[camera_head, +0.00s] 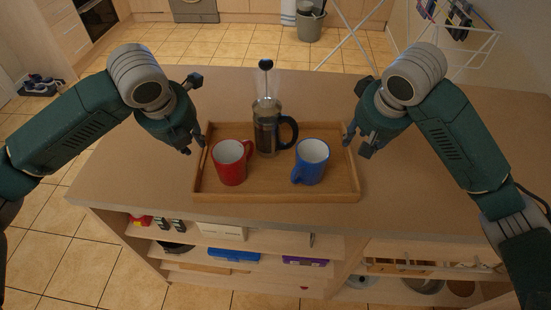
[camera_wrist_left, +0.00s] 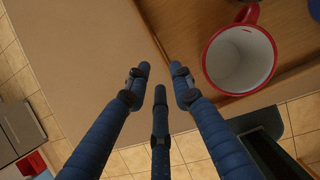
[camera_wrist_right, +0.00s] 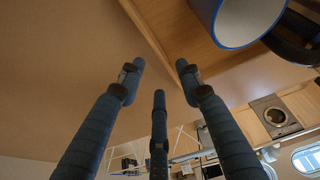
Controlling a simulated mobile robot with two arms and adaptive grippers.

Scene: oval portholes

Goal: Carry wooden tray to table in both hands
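The wooden tray (camera_head: 275,196) lies flat on the island worktop. It bears a red mug (camera_head: 229,165), a blue mug (camera_head: 310,163) and a French press (camera_head: 267,130). My left gripper (camera_head: 194,142) is at the tray's left side, fingers pointing down, spread and empty. In the left wrist view its fingers (camera_wrist_left: 160,85) are apart beside the tray rim, with the red mug (camera_wrist_left: 240,60) to the right. My right gripper (camera_head: 356,147) is at the tray's right side. In the right wrist view its fingers (camera_wrist_right: 160,80) are apart near the rim. Contact with the rim is unclear.
The worktop (camera_head: 120,165) is clear around the tray. Open shelves (camera_head: 225,245) with several items lie below its front edge. A drying rack (camera_head: 445,35) stands at the back right and a grey bin (camera_head: 311,26) at the back. Tiled floor (camera_head: 235,45) lies behind.

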